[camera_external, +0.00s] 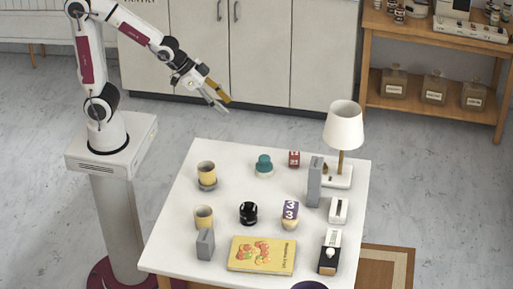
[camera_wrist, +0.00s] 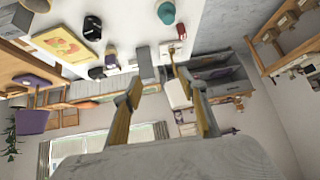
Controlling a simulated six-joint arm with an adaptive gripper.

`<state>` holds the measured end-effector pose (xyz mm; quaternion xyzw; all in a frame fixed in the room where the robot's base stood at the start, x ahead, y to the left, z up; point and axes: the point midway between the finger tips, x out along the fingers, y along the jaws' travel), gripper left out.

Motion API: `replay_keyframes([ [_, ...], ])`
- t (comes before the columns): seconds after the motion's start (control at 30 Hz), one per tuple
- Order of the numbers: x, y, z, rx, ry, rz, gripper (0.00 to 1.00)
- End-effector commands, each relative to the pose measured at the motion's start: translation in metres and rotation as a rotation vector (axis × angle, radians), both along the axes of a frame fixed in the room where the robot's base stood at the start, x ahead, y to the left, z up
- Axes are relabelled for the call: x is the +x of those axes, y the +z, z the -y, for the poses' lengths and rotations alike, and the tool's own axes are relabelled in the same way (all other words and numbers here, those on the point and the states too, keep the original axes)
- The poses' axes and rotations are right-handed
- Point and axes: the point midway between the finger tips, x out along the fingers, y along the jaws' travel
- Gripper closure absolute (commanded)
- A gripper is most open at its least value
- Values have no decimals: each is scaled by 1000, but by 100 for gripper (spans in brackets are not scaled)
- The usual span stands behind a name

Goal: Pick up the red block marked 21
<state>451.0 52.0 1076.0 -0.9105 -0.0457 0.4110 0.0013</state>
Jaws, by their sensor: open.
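The red block (camera_external: 294,158) is a small cube with white marks, too small to read surely. It sits near the back edge of the white table (camera_external: 224,151), right of a teal rounded item (camera_external: 264,163) and left of the lamp. In the wrist view the red block (camera_wrist: 181,30) shows small, beyond the fingers. My gripper (camera_external: 226,105) is open and empty, raised in the air behind and left of the table, well apart from the block. In the wrist view the fingers (camera_wrist: 157,80) are spread.
A white-shaded lamp (camera_external: 344,125) and a tall grey block (camera_external: 314,182) stand right of the red block. White cabinets (camera_external: 256,50) stand behind.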

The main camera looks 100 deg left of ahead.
Motion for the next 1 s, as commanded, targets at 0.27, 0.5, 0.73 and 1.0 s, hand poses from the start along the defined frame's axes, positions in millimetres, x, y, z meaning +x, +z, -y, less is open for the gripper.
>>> replay_keyframes([
  [0.27, 47, -27, -18, 10, 16, 57, 58],
  [0.5, 82, -52, -34, 18, 25, 112, 58],
  [0.73, 110, -79, -49, 23, 34, 163, 58],
  [1.0, 136, -115, -66, 27, 44, 224, 58],
])
